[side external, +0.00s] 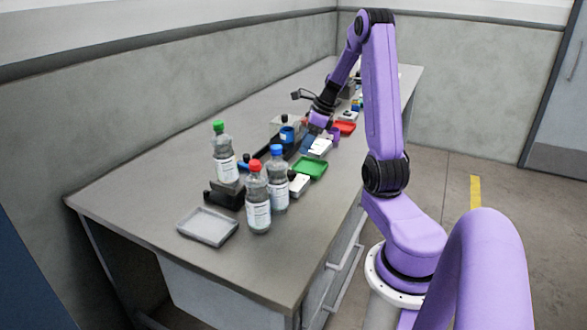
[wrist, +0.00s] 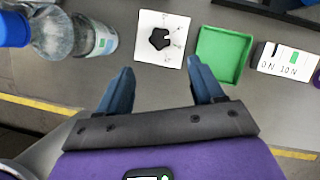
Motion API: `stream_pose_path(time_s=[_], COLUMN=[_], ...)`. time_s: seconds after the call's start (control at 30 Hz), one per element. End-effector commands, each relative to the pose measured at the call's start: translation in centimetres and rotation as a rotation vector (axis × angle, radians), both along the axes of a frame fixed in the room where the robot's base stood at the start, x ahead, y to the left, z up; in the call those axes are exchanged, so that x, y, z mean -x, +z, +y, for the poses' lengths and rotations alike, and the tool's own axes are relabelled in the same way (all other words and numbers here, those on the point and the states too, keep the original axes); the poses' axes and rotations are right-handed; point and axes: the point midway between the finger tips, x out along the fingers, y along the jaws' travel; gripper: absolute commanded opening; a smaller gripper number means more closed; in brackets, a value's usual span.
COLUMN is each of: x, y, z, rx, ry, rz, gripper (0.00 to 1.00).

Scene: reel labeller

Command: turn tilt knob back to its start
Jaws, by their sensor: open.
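The tilt knob (wrist: 160,39), black with a lobed outline, sits on a white square plate (wrist: 145,20) with faint marks around it. It stands upper middle in the wrist view. Its exact turn against the marks is too small to read. In the side view the white plate (side external: 301,186) is beside the blue-capped bottle, and the knob is hard to make out. My gripper (wrist: 160,65) is open and empty, with its two blue fingers spread below the plate in the wrist view. Nothing is between the fingers, and they do not touch the knob.
A green tray (wrist: 222,54) is right of the plate, then a white box marked 0 N and 10 N (wrist: 288,60). A red-capped bottle (side external: 257,200) and grey tray (side external: 207,226) are at the near end.

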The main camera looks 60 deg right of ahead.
Motion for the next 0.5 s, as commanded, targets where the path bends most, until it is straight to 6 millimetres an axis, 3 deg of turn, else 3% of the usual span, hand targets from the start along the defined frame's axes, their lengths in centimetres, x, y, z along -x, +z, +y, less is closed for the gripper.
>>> stream_pose_path(time_s=[0.3,0.5], x=[-2.1,-3.2], y=[-5.7,-8.4], z=[0.9,1.2], rx=[-0.005,-0.003], ry=[0.001,0.0], rz=[0.004,0.001], gripper=[0.67,0.67])
